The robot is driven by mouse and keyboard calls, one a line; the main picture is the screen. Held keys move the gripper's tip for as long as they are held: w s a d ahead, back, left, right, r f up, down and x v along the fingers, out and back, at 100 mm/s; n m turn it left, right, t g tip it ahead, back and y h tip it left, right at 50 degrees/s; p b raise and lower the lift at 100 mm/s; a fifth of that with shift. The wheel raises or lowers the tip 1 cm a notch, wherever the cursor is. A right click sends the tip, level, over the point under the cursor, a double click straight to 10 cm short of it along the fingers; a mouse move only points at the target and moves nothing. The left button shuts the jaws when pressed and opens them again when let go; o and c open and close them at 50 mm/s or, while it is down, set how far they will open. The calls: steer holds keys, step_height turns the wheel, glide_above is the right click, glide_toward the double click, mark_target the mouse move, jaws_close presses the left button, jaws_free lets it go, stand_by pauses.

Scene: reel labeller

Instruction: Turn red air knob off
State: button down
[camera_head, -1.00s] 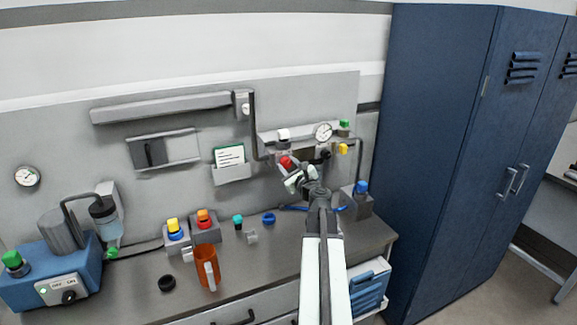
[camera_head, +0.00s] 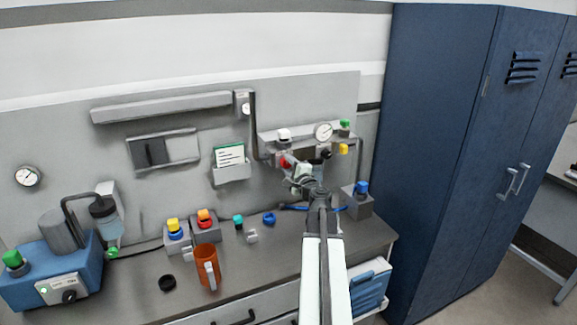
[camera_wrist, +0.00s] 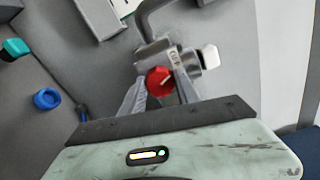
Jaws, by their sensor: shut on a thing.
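The red air knob (camera_wrist: 160,81) sits on a metal fitting (camera_wrist: 156,52) of the wall-mounted air unit, and it has a pale pointer line on its face. It also shows small in the head view (camera_head: 285,162), partly hidden by my gripper. My gripper (camera_wrist: 160,84) is at the knob, with one finger on each side, and it is shut on it. In the head view my gripper (camera_head: 299,172) reaches up to the air unit from the front. Lettering on the fitting above the knob is partly readable, ending in "FF".
A white-capped part (camera_head: 283,134) is just above.

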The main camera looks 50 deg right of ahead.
steer(key=shift+n, duration=2.3)
steer(key=c, duration=0.9)
jaws_free()
steer(key=shift+s, duration=0.15)
steer(key=v, duration=0.7)
steer(key=shift+s+a, duration=0.15)
steer(key=shift+s, duration=0.1)
